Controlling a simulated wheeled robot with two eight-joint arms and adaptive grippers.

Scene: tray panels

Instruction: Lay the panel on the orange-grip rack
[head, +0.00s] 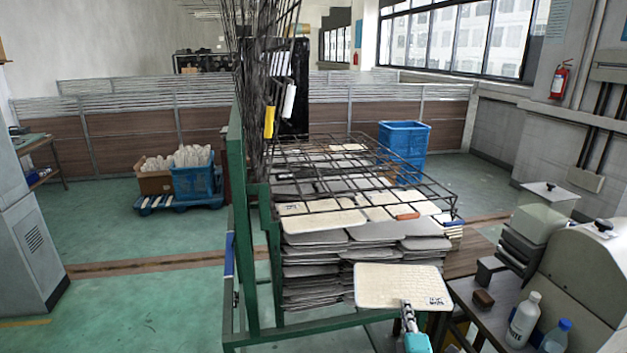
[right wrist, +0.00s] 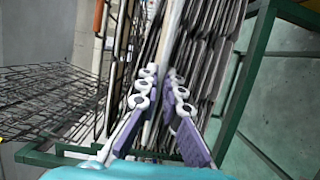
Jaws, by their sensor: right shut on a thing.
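A cream rectangular panel (head: 395,284) is held out flat in front of the stack by my right gripper (head: 406,304), at the panel's near edge beside a small dark mark. In the right wrist view the panel shows edge-on (right wrist: 166,55) between the purple-padded fingers (right wrist: 165,100). The orange grip (head: 407,216) is on the front edge of a lowered black wire rack, behind and above the panel; an orange piece (right wrist: 98,16) also shows in the wrist view. The panel is apart from that rack. My left gripper is out of view.
Cream panels (head: 318,219) lie at the rack level, above stacks of grey panels (head: 315,270). Raised wire racks with yellow (head: 269,122) and white (head: 288,101) grips stand at the left on a green frame (head: 239,220). A bench with bottles (head: 524,320) is close on the right.

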